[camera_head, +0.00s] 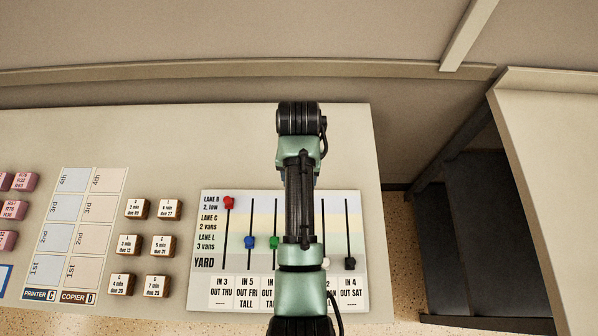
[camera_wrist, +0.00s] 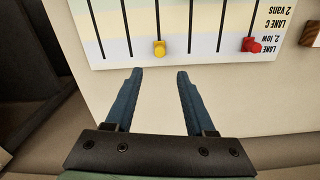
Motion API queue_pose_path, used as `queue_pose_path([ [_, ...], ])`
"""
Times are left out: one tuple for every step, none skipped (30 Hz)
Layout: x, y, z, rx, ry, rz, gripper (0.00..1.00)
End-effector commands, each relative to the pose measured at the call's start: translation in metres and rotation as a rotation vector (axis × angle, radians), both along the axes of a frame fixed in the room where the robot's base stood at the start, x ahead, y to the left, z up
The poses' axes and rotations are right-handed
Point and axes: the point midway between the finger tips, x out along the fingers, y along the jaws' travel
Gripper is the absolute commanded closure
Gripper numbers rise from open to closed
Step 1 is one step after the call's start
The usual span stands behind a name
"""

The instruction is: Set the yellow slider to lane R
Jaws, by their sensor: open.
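The lane board (camera_head: 210,254) lies flat on the desk with several slots running from YARD up to LANE R. In the wrist view, where the board appears upside down, the yellow slider (camera_wrist: 160,48) sits near the LANE R end of its slot, about level with the red slider (camera_wrist: 251,45), which is beside the LANE R label. In the head view my arm hides the yellow slider. My gripper (camera_wrist: 160,72) is open and empty. Its fingertips are just off the board's LANE R edge, apart from the yellow slider, which lines up with the gap between them.
Blue (camera_head: 249,242) and green (camera_head: 274,242) sliders stand around LANE L; white (camera_head: 325,264) and black (camera_head: 349,263) ones are at YARD. Labelled blocks (camera_head: 135,208) and a printer/copier chart (camera_head: 67,236) lie to the left. The desk (camera_head: 225,150) behind the board is clear.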

Motion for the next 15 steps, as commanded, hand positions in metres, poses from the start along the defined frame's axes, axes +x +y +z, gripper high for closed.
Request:
queue_pose_path([
  [0.001,0.000,0.009,0.000,-0.004,0.000,0.45],
  [0.001,0.000,0.013,0.000,-0.004,0.000,0.45],
  [0.001,0.000,0.018,0.000,-0.004,0.000,0.45],
  [0.001,0.000,0.021,0.000,-0.002,0.000,0.45],
  [0.001,0.000,0.024,0.001,-0.003,0.000,0.45],
  [0.000,0.000,0.027,0.001,-0.002,0.000,0.45],
  [0.000,0.000,0.028,0.000,-0.001,0.000,0.45],
  [0.000,0.000,0.030,0.000,0.000,0.000,0.45],
  [0.000,0.000,0.031,0.000,0.000,0.000,0.45],
  [0.000,0.000,0.031,0.000,0.000,0.000,0.45],
  [0.000,0.000,0.032,0.000,0.000,0.000,0.45],
  [0.000,0.000,0.032,0.000,0.000,0.000,0.45],
  [0.000,0.000,0.032,0.000,0.000,0.000,0.45],
  [0.000,0.000,0.032,0.000,0.000,0.000,0.45],
  [0.000,0.000,0.032,0.000,0.000,0.000,0.45],
])
